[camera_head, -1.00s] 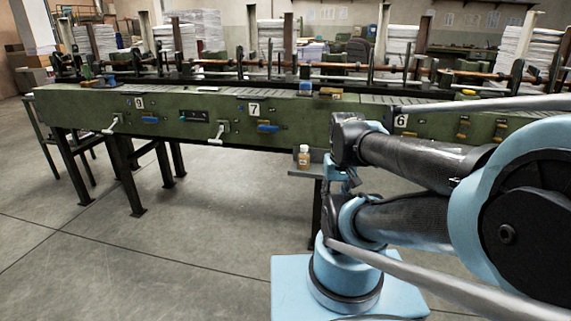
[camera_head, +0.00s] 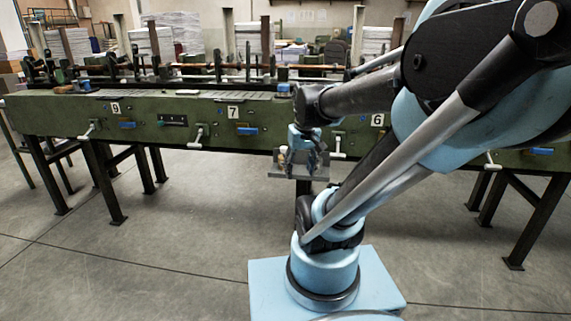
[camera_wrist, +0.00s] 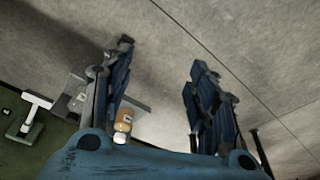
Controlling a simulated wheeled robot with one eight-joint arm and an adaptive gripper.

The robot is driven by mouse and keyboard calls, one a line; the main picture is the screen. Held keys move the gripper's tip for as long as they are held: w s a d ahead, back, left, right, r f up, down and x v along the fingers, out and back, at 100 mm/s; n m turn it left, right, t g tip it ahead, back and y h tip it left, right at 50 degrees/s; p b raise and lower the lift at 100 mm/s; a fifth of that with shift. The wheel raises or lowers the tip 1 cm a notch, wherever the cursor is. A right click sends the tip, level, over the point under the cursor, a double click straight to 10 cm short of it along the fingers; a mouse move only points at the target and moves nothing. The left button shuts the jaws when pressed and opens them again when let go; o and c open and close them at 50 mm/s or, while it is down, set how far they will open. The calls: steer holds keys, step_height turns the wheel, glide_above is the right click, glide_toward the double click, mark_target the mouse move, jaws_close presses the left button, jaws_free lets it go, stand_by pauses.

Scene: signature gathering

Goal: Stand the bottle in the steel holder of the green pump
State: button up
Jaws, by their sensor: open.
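The small amber bottle with a pale cap (camera_head: 283,157) stands on a grey shelf (camera_head: 322,181) at the front of the green machine. In the wrist view the bottle (camera_wrist: 123,122) shows just right of the left finger, on the inner side, with a visible gap to the right finger. My gripper (camera_head: 308,163) is open beside the bottle in the head view; its blue-grey fingers (camera_wrist: 162,58) are spread wide in the wrist view. I cannot make out a green pump or steel holder in either view.
The long green machine (camera_head: 185,122) carries white levers and blue handles along its front. A pale lever on a green base (camera_wrist: 28,118) lies at the wrist view's left. Paper stacks stand behind the machine. The grey floor (camera_head: 150,250) in front is open.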

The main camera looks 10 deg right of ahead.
steer(key=w+d+r+n+y, duration=0.1)
steer(key=w+n, duration=0.1)
steer(key=w, duration=1.4)
steer(key=w+d+r+n, duration=0.2)
steer(key=w, duration=1.4)
steer(key=shift+t, duration=0.3)
steer(key=x, duration=1.7)
steer(key=shift+s+a+f, duration=0.3)
steer(key=shift+s, duration=0.05)
steer(key=c, duration=0.8)
steer(key=shift+r, duration=0.1)
steer(key=shift+c, duration=0.2)
